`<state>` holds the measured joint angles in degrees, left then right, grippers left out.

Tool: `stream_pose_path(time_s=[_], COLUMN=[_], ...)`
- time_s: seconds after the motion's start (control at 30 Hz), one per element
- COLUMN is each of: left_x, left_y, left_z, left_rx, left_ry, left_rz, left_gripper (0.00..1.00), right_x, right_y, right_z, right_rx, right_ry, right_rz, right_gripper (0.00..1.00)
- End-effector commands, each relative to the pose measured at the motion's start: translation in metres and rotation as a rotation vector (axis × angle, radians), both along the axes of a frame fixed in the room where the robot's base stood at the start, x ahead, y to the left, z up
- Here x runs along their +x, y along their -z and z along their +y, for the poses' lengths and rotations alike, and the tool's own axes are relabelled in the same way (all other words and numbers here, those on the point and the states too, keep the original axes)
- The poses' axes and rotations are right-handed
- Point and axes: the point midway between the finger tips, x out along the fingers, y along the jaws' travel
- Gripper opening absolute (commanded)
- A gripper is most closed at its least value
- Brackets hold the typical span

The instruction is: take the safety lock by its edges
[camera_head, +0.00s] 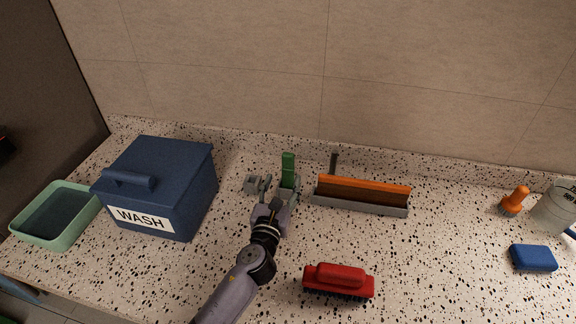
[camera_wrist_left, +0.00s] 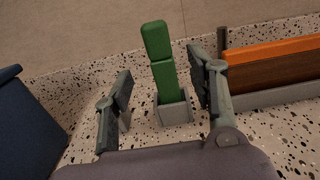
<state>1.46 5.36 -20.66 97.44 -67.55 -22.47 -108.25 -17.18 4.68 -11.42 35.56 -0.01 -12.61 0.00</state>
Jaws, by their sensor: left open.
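A green upright bar in two segments (camera_head: 288,168), which I take to be the safety lock, stands in a small grey block on the speckled counter. In the left wrist view the green bar (camera_wrist_left: 160,62) leans slightly and its grey block (camera_wrist_left: 174,113) is in plain sight. My left gripper (camera_head: 271,188) is open, reaching in from the front. In the left wrist view its two fingers (camera_wrist_left: 160,85) appear on either side of the bar, with gaps at both sides. The right gripper is out of view.
A navy WASH box (camera_head: 160,185) stands left, beside a green tray (camera_head: 72,236). An orange-topped brush in a grey holder (camera_head: 360,207) is close on the right. A red brush (camera_head: 338,280) lies in front; a blue sponge (camera_head: 533,258) is far right.

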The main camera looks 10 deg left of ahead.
Motion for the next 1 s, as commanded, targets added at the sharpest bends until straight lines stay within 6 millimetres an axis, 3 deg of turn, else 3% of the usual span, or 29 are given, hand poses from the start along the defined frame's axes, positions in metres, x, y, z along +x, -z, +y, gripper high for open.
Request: stream_pose_path(time_s=[0.3, 0.5, 1.0], left_x=[0.048, 0.069, 0.079], left_y=[0.001, 0.001, 0.0], left_z=[0.0, 0.0, 0.0], left_rx=[-0.001, -0.001, -0.001], left_ry=[-0.001, 0.0, -0.001], left_rz=[-0.001, 0.0, 0.001], left_gripper=[0.52, 0.52, 0.5], right_x=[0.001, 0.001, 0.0], right_y=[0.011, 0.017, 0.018], right_z=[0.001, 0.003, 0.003], right_rx=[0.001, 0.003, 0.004], right_ry=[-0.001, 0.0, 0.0], right_rz=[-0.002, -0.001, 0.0], right_gripper=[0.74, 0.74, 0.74])
